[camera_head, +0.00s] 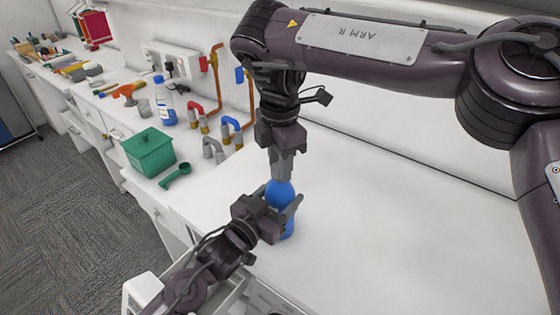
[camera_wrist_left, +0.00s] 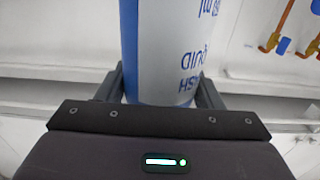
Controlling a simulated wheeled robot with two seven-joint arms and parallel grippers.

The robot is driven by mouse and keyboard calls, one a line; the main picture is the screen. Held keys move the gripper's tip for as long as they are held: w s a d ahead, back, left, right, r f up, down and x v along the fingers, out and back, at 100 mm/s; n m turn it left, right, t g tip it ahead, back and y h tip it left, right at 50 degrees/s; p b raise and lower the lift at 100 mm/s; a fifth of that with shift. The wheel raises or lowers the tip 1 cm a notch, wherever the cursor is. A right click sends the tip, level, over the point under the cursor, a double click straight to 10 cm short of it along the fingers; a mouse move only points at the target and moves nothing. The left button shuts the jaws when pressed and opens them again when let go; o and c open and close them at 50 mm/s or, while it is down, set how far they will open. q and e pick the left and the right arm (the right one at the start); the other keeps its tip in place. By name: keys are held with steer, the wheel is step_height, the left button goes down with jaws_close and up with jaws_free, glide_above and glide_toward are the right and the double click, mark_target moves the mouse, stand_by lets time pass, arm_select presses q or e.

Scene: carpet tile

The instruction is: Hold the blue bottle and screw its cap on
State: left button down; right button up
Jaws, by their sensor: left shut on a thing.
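The blue bottle (camera_head: 279,192) stands upright at the near part of the white worktop (camera_head: 400,240). Its rounded blue shoulder shows between my two grippers. My left gripper (camera_head: 277,211) is shut around its body from the near left. In the left wrist view the bottle (camera_wrist_left: 165,50), with a white and blue label, fills the space between the fingers (camera_wrist_left: 160,92). My right gripper (camera_head: 281,172) points straight down over the bottle's top, its fingers close together. The cap and bottle neck are hidden by those fingers, so I cannot tell whether the cap is held or seated.
A green box (camera_head: 149,152) and a green scoop (camera_head: 175,177) lie left of the bottle. Behind them stand a clear bottle with a blue cap (camera_head: 163,101) and several copper pipes with red and blue valves (camera_head: 197,110). The worktop right of the bottle is clear.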

steer(key=o, duration=0.5)
steer(key=shift+c, duration=0.2)
step_height(320, 180, up, 12)
stand_by(0.4)
arm_select(q)
steer(key=shift+c, duration=1.5)
jaws_free()
